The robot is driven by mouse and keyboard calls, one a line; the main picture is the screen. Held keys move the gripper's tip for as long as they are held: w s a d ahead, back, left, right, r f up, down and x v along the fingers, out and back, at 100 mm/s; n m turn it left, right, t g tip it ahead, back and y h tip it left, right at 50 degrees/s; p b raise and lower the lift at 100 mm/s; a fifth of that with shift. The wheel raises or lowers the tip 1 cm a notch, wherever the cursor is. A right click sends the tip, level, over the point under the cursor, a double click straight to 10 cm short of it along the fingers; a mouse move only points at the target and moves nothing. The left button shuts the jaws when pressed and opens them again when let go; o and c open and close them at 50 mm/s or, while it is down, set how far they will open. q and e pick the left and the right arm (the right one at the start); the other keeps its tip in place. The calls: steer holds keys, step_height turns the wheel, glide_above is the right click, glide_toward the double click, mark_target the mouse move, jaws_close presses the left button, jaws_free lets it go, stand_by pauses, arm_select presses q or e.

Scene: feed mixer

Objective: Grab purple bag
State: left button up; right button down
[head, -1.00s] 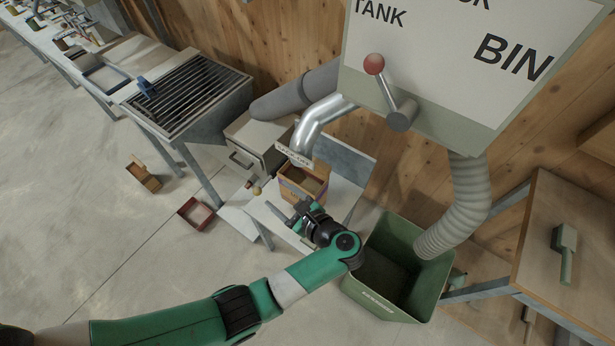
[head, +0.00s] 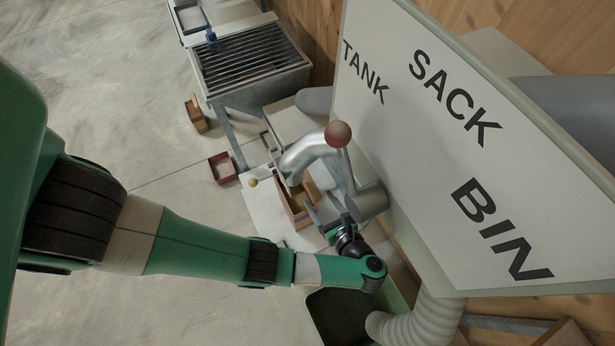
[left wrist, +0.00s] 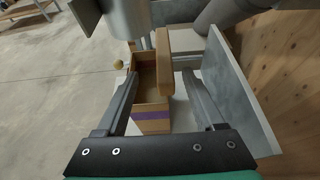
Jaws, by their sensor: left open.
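The purple bag is a tan, open-topped, box-like bag with a purple band (left wrist: 151,115). It stands on a pale ledge below a metal spout, and in the head view its tan side (head: 293,211) shows partly behind my gripper. My left gripper (head: 322,212) is open and empty at the bag's near side. In the left wrist view the fingers of my left gripper (left wrist: 160,76) are spread, with the bag between them in the picture. I cannot tell whether they touch it. My right gripper is not in view.
The metal spout (head: 305,152) hangs right over the bag. A lever with a red knob (head: 338,134) and a large sign panel (head: 450,150) crowd the right. A green bin (head: 340,318) stands below my wrist. A grey plate (left wrist: 238,85) rises right of the bag.

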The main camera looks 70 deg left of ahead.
mark_target(308, 180)
arm_select(q)
steer(key=b+x, duration=0.2)
steer(key=f+b+x, duration=0.1)
steer(key=b+x, duration=0.1)
steer(key=shift+d+b, duration=0.15)
steer(key=shift+b, duration=0.2)
steer(key=shift+s+a+b, duration=0.25)
steer(key=shift+a+b, duration=0.15)
steer(key=shift+a, duration=0.6)
steer(key=shift+a+r, duration=0.15)
steer(key=shift+a, duration=0.1)
steer(key=x, duration=0.5)
steer(key=shift+w+a+r, duration=0.1)
steer(key=shift+w+a, duration=0.05)
steer(key=shift+w, duration=0.2)
jaws_close()
steer(key=shift+r, duration=0.1)
